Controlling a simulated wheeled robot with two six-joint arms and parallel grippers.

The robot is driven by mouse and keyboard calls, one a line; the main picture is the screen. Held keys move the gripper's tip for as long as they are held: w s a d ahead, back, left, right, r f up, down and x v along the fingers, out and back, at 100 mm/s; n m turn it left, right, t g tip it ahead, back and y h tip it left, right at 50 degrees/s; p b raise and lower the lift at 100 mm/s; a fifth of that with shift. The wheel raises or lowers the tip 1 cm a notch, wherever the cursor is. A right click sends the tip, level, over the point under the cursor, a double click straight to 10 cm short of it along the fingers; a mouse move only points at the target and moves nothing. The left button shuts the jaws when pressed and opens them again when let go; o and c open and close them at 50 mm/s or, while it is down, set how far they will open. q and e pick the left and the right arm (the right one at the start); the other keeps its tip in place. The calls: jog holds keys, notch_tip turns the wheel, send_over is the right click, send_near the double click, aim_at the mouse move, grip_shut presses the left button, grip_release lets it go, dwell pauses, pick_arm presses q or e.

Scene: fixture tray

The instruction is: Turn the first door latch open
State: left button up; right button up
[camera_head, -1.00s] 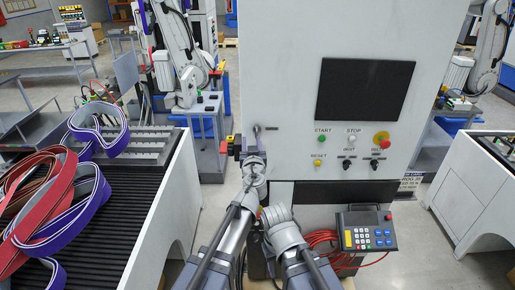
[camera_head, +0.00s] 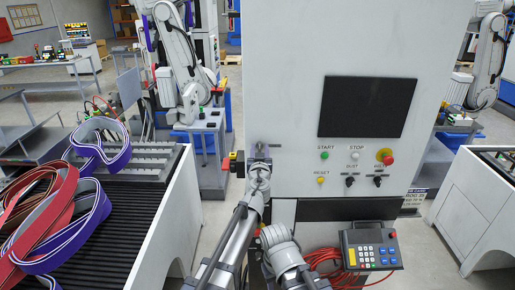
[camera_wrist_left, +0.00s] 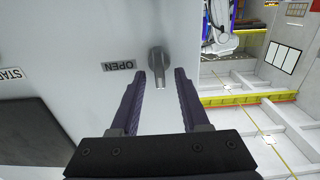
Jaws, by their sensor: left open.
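The door latch (camera_head: 262,147) is a small grey handle on the front of the white cabinet, left of the controls. In the left wrist view the latch (camera_wrist_left: 158,62) has a grey round hub and a short lever. An OPEN label (camera_wrist_left: 119,66), upside down in this view, is beside it. My left gripper (camera_wrist_left: 160,76) is open, with two dark fingers pointing at the latch. The lever's end appears between the fingertips, but I cannot tell whether they touch it. In the head view my left gripper (camera_head: 259,161) is just below the latch and partly covers it. My right gripper does not show.
The cabinet (camera_head: 285,80) has a dark screen (camera_head: 366,106) with buttons and knobs below it. A control pendant (camera_head: 370,249) with red cable is lower right. A conveyor (camera_head: 90,225) with coiled straps (camera_head: 62,215) stands at left. Clear floor lies between conveyor and cabinet.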

pick_arm(q)
jog(key=shift+w, duration=0.4)
jog(key=shift+s, duration=0.1)
grip_shut()
